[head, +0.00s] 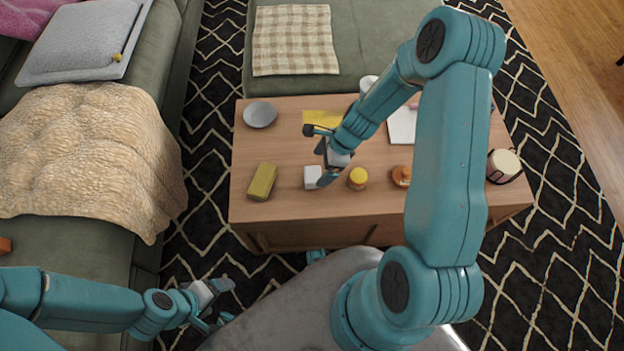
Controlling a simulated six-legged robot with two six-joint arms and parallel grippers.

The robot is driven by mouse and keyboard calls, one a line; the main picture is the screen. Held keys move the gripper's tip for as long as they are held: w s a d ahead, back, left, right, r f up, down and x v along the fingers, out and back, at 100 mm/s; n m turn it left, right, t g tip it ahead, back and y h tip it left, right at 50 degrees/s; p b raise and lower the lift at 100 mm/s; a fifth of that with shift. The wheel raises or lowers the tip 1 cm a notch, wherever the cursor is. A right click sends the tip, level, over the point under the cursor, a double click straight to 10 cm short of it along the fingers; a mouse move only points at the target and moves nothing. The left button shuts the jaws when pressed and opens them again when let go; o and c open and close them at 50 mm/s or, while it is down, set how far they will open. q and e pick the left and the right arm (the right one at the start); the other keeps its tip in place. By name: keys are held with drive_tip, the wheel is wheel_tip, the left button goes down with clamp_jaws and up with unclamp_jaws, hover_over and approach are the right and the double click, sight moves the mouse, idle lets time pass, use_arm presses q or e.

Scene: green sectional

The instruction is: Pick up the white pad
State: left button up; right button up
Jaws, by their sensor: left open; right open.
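A flat white pad (402,127) lies on the wooden coffee table, partly hidden behind my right arm. A small white block (312,177) lies near the table's front, left of the yellow-lidded jar. My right gripper (317,155) is open and empty above the table, left of the flat pad. Its lower finger overlaps the white block's right edge in the picture; I cannot tell whether they touch. My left gripper (227,301) is open and empty, low in front of the table over the dark rug.
The coffee table (285,145) also bears a grey bowl (260,114), an olive box (263,181), a yellow sheet (322,117), a yellow-lidded jar (357,178), an orange-brown jar (401,176) and a cream mug (503,165). A green sofa (150,75) stands at left.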

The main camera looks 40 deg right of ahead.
sight(313, 174)
drive_tip(key=x, duration=0.2)
drive_tip(key=shift+w+a+f+b, duration=0.1)
drive_tip(key=shift+w+f+b, duration=0.05)
drive_tip(key=shift+f+b, duration=0.2)
drive_tip(key=b+x, duration=0.2)
drive_tip(key=x, duration=0.1)
drive_tip(key=b+x, duration=0.1)
drive_tip(key=x, duration=0.1)
drive_tip(key=shift+d+f, duration=0.15)
drive_tip(key=shift+d, duration=0.2)
use_arm(q)
wheel_tip(313, 174, down, 4)
drive_tip(key=shift+s+f, duration=0.1)
use_arm(e)
drive_tip(key=c, duration=1)
drive_tip(key=shift+r, duration=0.25)
